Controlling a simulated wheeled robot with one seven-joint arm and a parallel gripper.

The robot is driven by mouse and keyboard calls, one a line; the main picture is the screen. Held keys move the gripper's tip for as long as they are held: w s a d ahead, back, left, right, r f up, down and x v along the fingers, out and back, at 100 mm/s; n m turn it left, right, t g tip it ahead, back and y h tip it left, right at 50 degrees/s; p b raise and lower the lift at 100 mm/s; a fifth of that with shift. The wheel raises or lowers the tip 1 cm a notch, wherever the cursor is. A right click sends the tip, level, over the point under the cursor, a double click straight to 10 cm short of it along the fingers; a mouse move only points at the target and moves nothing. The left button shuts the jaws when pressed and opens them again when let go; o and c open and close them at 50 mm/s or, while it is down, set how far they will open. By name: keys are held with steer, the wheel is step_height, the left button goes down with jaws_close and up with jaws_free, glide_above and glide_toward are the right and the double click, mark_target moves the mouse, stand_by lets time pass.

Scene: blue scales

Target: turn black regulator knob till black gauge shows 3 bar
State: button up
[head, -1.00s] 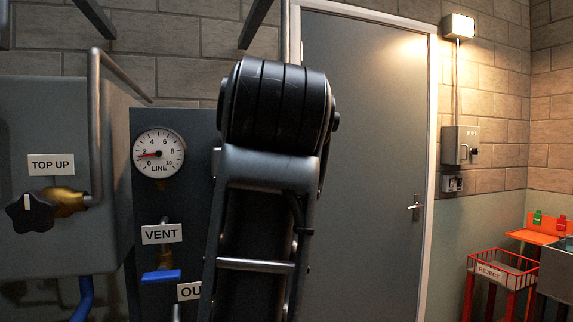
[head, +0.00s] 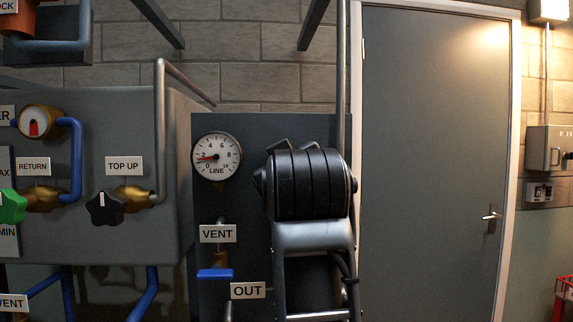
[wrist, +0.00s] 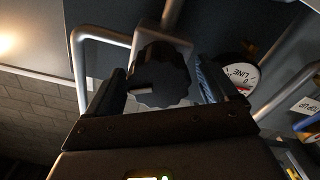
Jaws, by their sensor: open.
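A black lobed knob (wrist: 160,77) with a pale pointer mark shows in the wrist view. My gripper (wrist: 163,83) is open, with one finger on each side of this knob; I cannot tell whether either finger touches it. In the head view the gripper and this knob are hidden, probably behind my arm. The round white LINE gauge (head: 217,157) has a 0 to 10 scale, and its red needle points left, a little below 2. Part of the gauge also shows beside the right finger in the wrist view (wrist: 238,72).
Another black knob (head: 106,208) sits under the TOP UP label (head: 124,166). A green knob (head: 11,207) is at the left edge. A blue VENT handle (head: 215,273) is below the gauge. Grey pipes pass close to the gripper. A closed door (head: 430,170) is at right.

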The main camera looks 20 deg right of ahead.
steer(key=shift+w+d, duration=0.1)
steer(key=shift+w, duration=0.1)
steer(key=shift+c, duration=0.2)
steer(key=c, duration=0.9)
steer(key=shift+m, duration=0.3)
steer(key=m+b, duration=0.1)
steer(key=m, duration=0.2)
steer(key=shift+s+d+m+b, duration=0.15)
steer(key=shift+m+b, duration=0.45)
steer(key=shift+m, duration=1.8)
